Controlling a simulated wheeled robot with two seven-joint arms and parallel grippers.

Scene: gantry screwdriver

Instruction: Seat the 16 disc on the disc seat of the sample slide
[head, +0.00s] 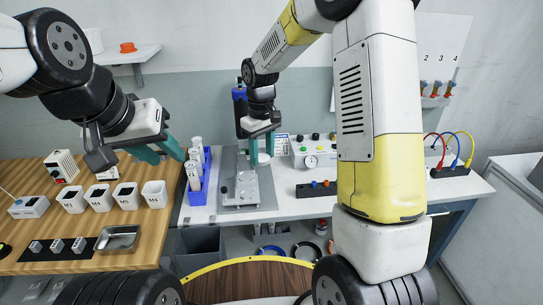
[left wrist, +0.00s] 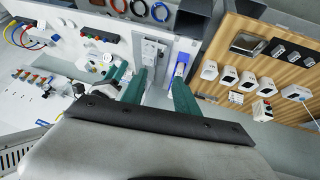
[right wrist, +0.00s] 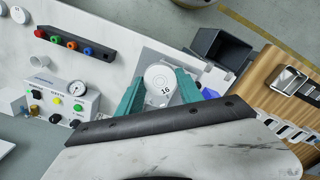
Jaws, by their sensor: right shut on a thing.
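The white 16 disc (right wrist: 161,80) faces the right wrist camera between the teal fingers, with its number readable. My right gripper (head: 262,147) is shut on it, and the disc (head: 262,158) shows as a pale shape at the fingertips. It is over the far part of the grey metal plate that carries the sample slide (head: 246,186). I cannot tell its height above the plate, and the disc seat cannot be made out. The slide plate (left wrist: 152,50) also shows in the left wrist view. My left gripper (head: 158,152) is open and empty, up over the blue rack's left side.
A blue rack (head: 196,195) with white tubes stands left of the plate. A control box with a gauge (head: 312,158) is at the right, with a dark connector strip (head: 316,188) in front. White cups (head: 127,195) stand on the wooden bench. A grey bin (head: 199,243) is below.

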